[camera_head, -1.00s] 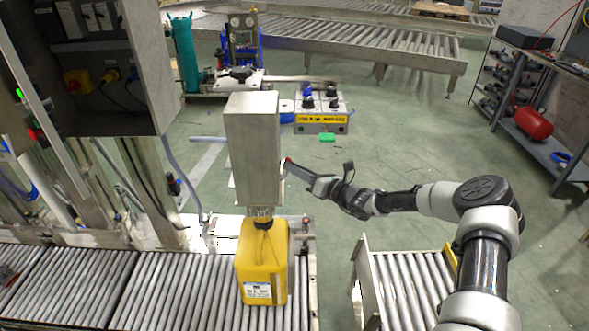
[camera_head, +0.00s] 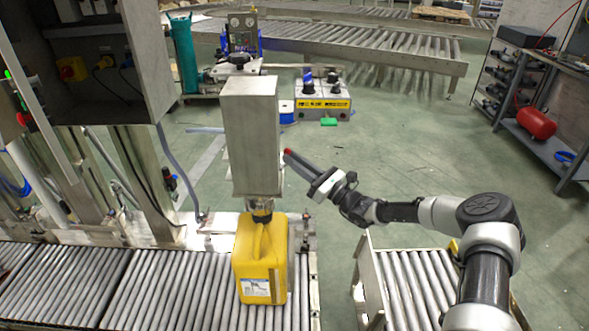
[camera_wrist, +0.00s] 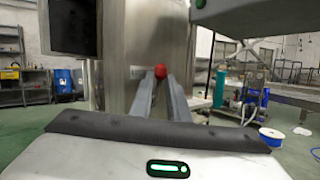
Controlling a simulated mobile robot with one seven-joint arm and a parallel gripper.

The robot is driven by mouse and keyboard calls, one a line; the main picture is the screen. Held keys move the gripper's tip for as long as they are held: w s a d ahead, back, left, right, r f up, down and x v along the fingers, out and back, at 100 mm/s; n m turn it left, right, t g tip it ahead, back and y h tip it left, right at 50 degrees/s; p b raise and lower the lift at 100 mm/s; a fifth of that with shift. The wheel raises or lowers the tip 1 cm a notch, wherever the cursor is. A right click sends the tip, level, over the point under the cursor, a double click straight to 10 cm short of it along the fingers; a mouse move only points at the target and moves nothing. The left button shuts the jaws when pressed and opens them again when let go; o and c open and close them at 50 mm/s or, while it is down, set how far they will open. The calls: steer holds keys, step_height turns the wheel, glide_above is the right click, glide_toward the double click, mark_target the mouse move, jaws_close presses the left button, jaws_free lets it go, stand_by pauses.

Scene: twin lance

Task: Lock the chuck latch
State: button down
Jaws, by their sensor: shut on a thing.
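A tall grey steel housing (camera_head: 252,140) stands above a yellow jug (camera_head: 262,265), with a metal chuck (camera_head: 261,210) between its underside and the jug's neck. A small red knob (camera_wrist: 160,71) shows in front of the housing's steel face in the wrist view. My gripper (camera_head: 289,153) is at the housing's right side in the head view, its fingers pointing up and left. In the wrist view, my gripper's two fingertips (camera_wrist: 161,78) are closed in on the red knob. The latch part behind the knob is hidden.
The jug stands on a roller conveyor (camera_head: 185,285). A second short conveyor (camera_head: 410,285) is at the right, below my arm. A control box (camera_head: 322,103) and a blue spool stand behind. Open floor (camera_head: 400,150) lies right of the housing.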

steer(key=n+g+y+b, duration=0.2)
steer(key=n+b, duration=0.2)
steer(key=s+f+n+g+y+b, duration=0.1)
steer(key=n+y+b, duration=0.1)
steer(key=n+b, duration=0.2)
steer(key=f+n+g+y+b, duration=0.1)
steer(key=n+g+y+b, duration=0.1)
steer(key=n+b, duration=0.2)
steer(key=shift+s+g+y+b, duration=0.3)
steer(key=shift+s+y+b, duration=0.1)
steer(key=shift+b, duration=0.5)
steer(key=shift+r+n, duration=0.15)
steer(key=shift+n, duration=0.35)
steer(key=c, duration=2)
jaws_free()
steer(key=v, duration=1.7)
steer(key=shift+d+f+p, duration=0.2)
steer(key=shift+p, duration=0.1)
